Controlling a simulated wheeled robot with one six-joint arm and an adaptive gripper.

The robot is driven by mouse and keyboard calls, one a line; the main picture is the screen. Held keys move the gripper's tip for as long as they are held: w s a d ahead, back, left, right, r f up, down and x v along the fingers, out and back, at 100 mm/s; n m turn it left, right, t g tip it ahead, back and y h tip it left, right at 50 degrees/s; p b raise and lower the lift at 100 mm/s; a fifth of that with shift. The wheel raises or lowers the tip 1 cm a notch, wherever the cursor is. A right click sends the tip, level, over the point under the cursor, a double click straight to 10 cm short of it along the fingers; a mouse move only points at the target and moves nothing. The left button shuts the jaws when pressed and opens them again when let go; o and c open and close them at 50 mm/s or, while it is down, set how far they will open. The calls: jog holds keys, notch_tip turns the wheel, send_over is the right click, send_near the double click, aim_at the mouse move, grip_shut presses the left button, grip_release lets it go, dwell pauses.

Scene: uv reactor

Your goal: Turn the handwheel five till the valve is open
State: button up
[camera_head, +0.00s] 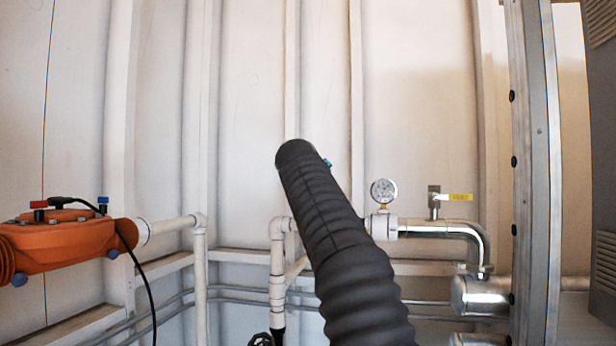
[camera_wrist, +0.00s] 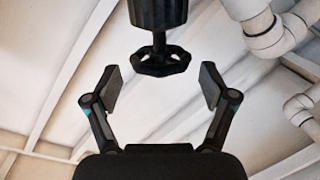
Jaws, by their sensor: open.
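In the wrist view a black handwheel (camera_wrist: 160,61) with a lobed rim sits on a short stem below a black ribbed valve body (camera_wrist: 157,14). My gripper (camera_wrist: 161,87) is open, its two fingers spread wide on either side of the wheel in the picture. The wheel appears ahead of the fingertips, roughly centred between them, and neither finger appears to touch it. No number shows on the wheel. In the head view my dark ribbed arm fills the middle and my gripper cannot be made out. Part of a black wheel (camera_head: 262,340) shows at the bottom edge there.
White pipes (camera_head: 278,262) run along the panelled wall. An orange device (camera_head: 70,245) with a black cable is at left.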

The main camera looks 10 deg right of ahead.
jog(key=v, duration=0.9)
jog(key=shift+s, duration=0.25)
jog(key=shift+a, duration=0.15)
